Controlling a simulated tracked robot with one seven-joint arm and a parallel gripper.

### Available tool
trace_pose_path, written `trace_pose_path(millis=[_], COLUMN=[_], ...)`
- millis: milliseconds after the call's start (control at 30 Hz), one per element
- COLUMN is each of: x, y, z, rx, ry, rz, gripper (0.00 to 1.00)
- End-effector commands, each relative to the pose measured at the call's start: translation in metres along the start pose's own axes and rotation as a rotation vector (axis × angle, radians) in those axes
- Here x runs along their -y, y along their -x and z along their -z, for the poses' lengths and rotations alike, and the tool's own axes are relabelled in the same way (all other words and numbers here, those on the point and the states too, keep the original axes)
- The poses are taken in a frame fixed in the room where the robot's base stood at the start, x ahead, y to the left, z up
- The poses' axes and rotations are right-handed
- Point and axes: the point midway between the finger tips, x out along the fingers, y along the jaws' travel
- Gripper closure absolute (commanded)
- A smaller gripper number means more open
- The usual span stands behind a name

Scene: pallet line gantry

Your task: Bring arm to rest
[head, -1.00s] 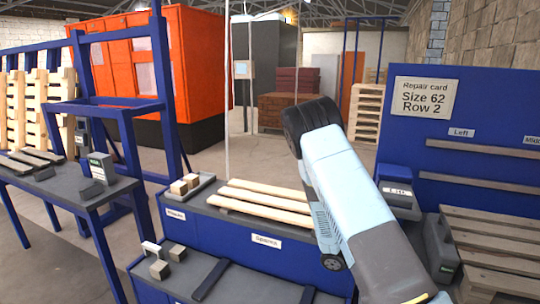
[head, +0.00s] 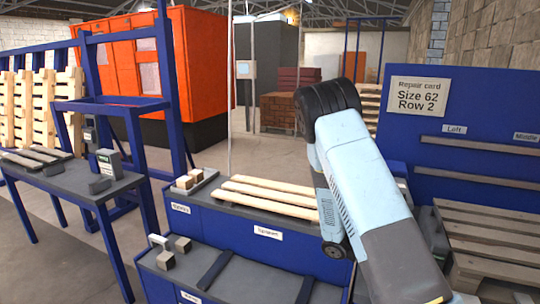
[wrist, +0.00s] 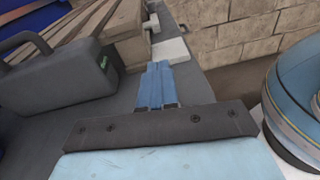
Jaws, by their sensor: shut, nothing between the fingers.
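My arm rises from the lower right of the head view and bends at a dark elbow joint in front of the blue bench. The hand end of the arm is hidden in the head view. In the wrist view my gripper (wrist: 159,85) points forward over a dark grey surface (wrist: 195,85). Its blue fingers are together with nothing between them. A grey case with a handle (wrist: 60,78) lies to the left of the fingers, apart from them.
A blue bench (head: 250,233) holds several wooden slats (head: 270,195) and small blocks (head: 187,181). A repair card board (head: 465,110) and a slatted pallet (head: 500,225) stand at right. A grey table (head: 65,182) is at left. A block wall (wrist: 235,45) rises beyond my gripper.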

Motion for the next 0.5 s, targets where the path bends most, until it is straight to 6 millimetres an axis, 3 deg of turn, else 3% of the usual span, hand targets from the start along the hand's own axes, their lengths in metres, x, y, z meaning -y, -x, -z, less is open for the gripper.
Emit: trace_pose_path(millis=[500], x=[0.027], y=[0.021], z=[-0.059], rx=[-0.353], ry=[-0.227], rz=[0.190], gripper=[1.00])
